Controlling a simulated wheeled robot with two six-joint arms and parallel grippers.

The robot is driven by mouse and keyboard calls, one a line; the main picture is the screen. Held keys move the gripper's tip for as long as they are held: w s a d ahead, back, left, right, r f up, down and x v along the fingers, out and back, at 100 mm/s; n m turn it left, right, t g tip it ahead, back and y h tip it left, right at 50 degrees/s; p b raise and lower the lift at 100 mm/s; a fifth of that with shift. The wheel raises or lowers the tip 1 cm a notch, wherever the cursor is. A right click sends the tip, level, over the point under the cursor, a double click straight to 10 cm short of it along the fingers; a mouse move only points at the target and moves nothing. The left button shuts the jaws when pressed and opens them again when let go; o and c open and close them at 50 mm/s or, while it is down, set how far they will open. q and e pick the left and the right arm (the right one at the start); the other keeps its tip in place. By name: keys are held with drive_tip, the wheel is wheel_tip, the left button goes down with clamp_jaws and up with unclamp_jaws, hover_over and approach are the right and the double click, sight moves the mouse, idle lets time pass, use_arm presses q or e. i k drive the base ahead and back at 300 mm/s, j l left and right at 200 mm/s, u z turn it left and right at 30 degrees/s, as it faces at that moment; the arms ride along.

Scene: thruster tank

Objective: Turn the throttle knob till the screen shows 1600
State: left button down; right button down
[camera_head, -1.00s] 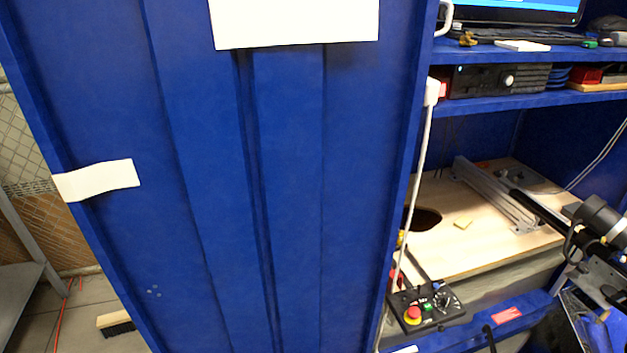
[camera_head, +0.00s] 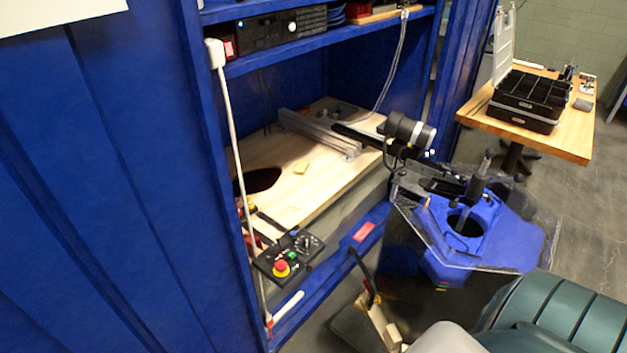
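The throttle knob (camera_head: 306,242) is a small dark dial with white scale marks on a black control box (camera_head: 272,262). The box sits at the front edge of the blue cabinet's bench, left of centre. Its red mushroom button (camera_head: 281,268) and green button (camera_head: 292,255) are beside the knob. The knob's exact pointer angle is too small to read. No readable screen shows now; the monitor is out of view. Neither of my grippers is in view.
A blue door (camera_head: 90,180) fills the left. A black camera-like device (camera_head: 408,130) and a blue holder (camera_head: 470,225) stand to the right. A wooden table (camera_head: 560,140) with black trays is behind. A teal ribbed object (camera_head: 560,315) occupies the lower right.

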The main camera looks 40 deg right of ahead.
sight(307, 243)
drive_tip(key=i+l+z, duration=0.1)
drive_tip(key=z, duration=0.95)
